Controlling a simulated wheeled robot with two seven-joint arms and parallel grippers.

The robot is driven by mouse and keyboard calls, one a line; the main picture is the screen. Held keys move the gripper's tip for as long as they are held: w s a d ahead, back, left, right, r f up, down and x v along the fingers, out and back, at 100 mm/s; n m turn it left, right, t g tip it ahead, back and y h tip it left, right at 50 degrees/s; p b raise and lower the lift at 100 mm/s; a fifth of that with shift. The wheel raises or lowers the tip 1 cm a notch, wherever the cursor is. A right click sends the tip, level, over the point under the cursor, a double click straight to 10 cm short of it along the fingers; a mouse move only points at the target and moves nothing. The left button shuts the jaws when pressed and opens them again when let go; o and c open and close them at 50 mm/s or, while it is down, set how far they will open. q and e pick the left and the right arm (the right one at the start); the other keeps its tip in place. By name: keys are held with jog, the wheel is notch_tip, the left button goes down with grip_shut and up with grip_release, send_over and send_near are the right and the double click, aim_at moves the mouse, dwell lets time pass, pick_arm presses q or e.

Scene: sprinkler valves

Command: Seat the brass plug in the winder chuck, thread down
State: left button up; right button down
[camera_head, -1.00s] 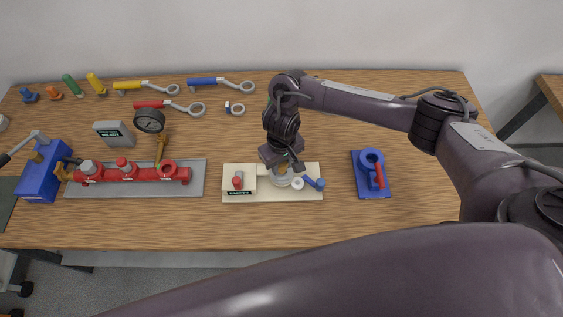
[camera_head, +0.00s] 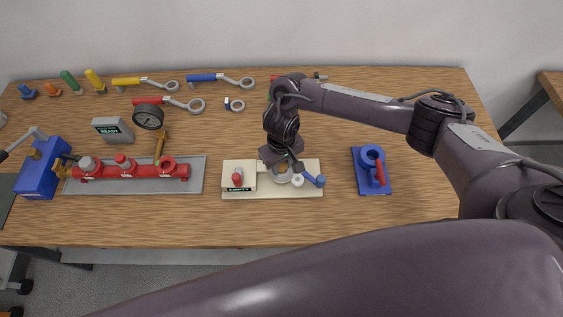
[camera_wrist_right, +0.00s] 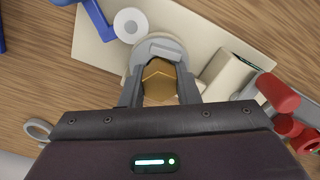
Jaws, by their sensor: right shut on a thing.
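The brass plug (camera_wrist_right: 159,80) shows its hexagonal head in the right wrist view, between the two fingers of my right gripper (camera_wrist_right: 159,88). My right gripper is shut on it. The winder (camera_head: 240,190) is a cream base with a grey round chuck (camera_wrist_right: 150,48) and a blue crank (camera_head: 312,180). In the head view my right gripper (camera_head: 284,168) is over the chuck, pointing down. The plug's thread is hidden below its head, so I cannot tell how deep it sits.
Left of the winder, a red pipe manifold (camera_head: 130,172) stands on a grey plate, beside a blue pump box (camera_head: 42,172). A blue fixture with a red lever (camera_head: 371,172) stands to the right. Wrenches (camera_head: 165,104) lie at the back. The table front is clear.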

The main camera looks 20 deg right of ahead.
jog(key=shift+r, duration=0.2)
jog(key=shift+r+p, duration=0.4)
jog(key=shift+r, duration=0.6)
jog(key=shift+s, duration=0.1)
jog(key=shift+f+b, duration=0.35)
jog(key=shift+f, duration=0.7)
dwell(1.1)
jog(key=shift+r+p, duration=0.35)
jog(key=shift+r, duration=0.7)
jog(key=shift+f, duration=0.1)
jog(key=shift+f, duration=0.65)
jog(key=shift+f, duration=0.5)
dwell(1.0)
